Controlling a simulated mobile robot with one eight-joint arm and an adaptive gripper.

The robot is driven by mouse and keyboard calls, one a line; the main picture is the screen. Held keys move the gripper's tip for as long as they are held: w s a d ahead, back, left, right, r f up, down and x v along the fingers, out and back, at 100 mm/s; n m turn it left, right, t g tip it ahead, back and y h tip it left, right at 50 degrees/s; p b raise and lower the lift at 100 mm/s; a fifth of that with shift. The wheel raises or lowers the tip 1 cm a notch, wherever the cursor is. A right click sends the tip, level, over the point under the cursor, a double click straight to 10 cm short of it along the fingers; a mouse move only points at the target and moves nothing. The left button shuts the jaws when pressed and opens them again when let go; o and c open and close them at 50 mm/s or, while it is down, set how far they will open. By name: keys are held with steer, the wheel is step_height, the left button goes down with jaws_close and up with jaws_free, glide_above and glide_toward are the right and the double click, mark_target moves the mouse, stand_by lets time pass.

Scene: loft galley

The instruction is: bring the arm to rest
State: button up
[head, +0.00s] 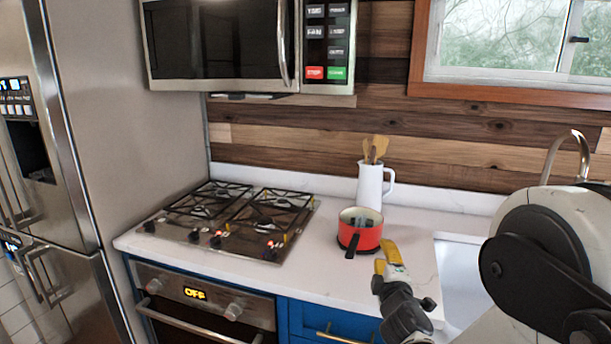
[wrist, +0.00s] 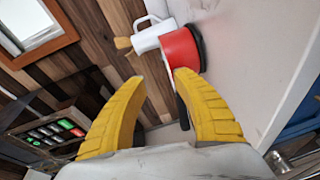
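My gripper (head: 388,257) has yellow fingers and is held over the right part of the counter, just right of the red pot. In the wrist view my gripper (wrist: 157,85) has its two fingers spread apart with nothing between the tips. The red pot (head: 362,238) with a dark handle stands on the white counter (head: 325,275). The pot also shows in the wrist view (wrist: 180,52), beyond the fingertips. Whether the fingers touch the pot cannot be told, but they do not hold it.
A white pitcher (head: 371,186) with wooden utensils stands behind the pot. A gas stove (head: 235,216) is to the left, with a microwave (head: 225,45) above. The sink (head: 460,272) and its faucet (head: 568,150) are at the right. The counter front between stove and pot is clear.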

steer(key=s+d+r+m+g+h, duration=0.1)
steer(key=s+d+r+m+g, duration=0.1)
steer(key=s+m, duration=0.35)
steer(key=s+d+r+m+g+h, duration=0.1)
steer(key=s+d+r+m+g, duration=0.2)
steer(key=s, duration=0.4)
steer(key=s+a+f+m+g+y, duration=0.1)
steer(key=s+a+f+m+g, duration=0.1)
steer(key=s, duration=0.8)
steer(key=s+a+f+m+g+y, duration=0.2)
steer(key=s+a+f+m+g, duration=0.1)
steer(key=s, duration=0.7)
steer(key=shift+s+a+f+m, duration=0.15)
steer(key=shift+a+f+m, duration=0.15)
steer(key=shift+a+m, duration=0.45)
steer(key=shift+d, duration=0.2)
